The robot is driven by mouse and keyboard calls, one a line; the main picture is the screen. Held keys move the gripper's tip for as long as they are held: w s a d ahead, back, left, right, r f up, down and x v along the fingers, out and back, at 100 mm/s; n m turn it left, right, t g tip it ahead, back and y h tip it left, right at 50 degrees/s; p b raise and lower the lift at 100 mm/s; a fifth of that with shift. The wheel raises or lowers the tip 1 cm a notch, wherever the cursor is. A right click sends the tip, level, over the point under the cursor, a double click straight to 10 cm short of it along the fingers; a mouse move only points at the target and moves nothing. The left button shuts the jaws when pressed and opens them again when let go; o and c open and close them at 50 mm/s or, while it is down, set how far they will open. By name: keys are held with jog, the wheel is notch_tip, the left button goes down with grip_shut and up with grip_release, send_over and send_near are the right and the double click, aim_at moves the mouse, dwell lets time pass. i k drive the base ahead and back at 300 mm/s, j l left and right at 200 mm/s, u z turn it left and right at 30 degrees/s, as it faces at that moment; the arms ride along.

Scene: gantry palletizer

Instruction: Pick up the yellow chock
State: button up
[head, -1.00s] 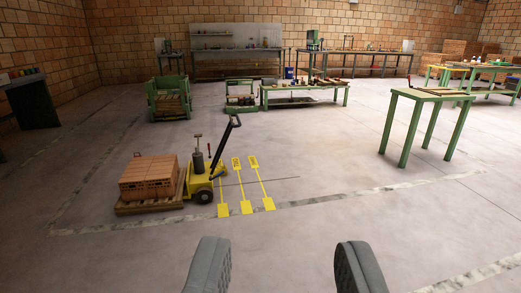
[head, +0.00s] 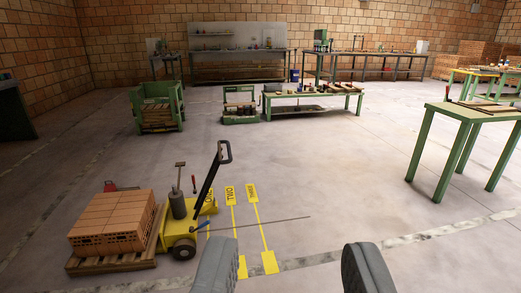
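I cannot pick out a separate yellow chock for certain. The yellow things in view are a small wheeled truck (head: 178,226) at the lower left and yellow strips with lettered ends (head: 254,228) on the floor to its right. Any chock by the truck's wheels is too small to tell or hidden. My gripper (head: 292,258) is open and empty, its two grey fingers wide apart at the bottom of the view. The left finger covers part of the floor near the strips.
A pallet (head: 110,264) with orange bricks (head: 112,222) sits at the truck's left. A thin rod (head: 270,222) extends right of the truck. A green table (head: 470,112) stands at right, a green crate (head: 157,106) and low bench (head: 312,92) behind. The middle floor is clear.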

aim_at(213, 207)
jog(key=i, duration=3.55)
jog(key=i+l+u, duration=0.1)
jog(key=i+u, duration=0.35)
jog(key=i, duration=0.1)
